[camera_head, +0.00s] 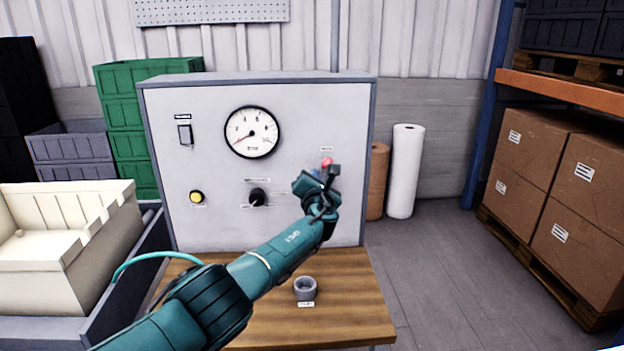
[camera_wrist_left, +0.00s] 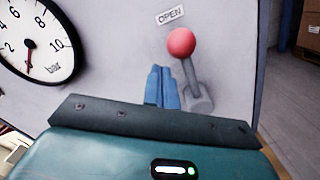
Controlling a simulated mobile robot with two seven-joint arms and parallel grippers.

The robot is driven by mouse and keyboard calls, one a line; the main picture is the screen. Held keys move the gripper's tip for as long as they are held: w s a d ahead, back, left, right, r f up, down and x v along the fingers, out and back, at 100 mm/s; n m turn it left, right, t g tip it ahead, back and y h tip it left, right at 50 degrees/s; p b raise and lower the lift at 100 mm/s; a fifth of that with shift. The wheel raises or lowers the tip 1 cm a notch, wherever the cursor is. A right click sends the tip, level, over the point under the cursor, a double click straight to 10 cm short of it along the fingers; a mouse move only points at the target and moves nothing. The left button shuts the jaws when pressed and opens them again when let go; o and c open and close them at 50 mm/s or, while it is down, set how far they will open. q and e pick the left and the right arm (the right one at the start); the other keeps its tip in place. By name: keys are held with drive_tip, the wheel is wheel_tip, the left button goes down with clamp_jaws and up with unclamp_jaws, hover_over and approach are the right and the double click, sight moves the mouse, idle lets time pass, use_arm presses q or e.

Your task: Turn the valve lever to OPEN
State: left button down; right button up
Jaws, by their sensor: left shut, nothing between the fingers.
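The valve lever (camera_wrist_left: 190,78) is a grey rod with a red ball knob on the front of the panel. In the left wrist view it stands nearly upright, leaning a little left, with the ball below the OPEN label (camera_wrist_left: 170,15). In the head view only the red ball (camera_head: 326,162) shows clearly above my left gripper (camera_head: 316,173), and my wrist hides the rest. My left gripper's blue fingers (camera_wrist_left: 162,87) are shut and empty, just left of the rod in the wrist view. I cannot tell whether they touch it. My right gripper is out of view.
The grey panel (camera_head: 300,105) carries a gauge (camera_head: 252,132), a switch (camera_head: 185,135), a yellow button (camera_head: 197,197) and a black knob (camera_head: 257,197). A cream crate (camera_head: 60,260) is at left.

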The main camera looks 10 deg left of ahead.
use_arm(q)
drive_tip(key=shift+w+d+r, duration=0.15)
drive_tip(key=shift+d+r, duration=0.05)
drive_tip(key=shift+d, duration=0.45)
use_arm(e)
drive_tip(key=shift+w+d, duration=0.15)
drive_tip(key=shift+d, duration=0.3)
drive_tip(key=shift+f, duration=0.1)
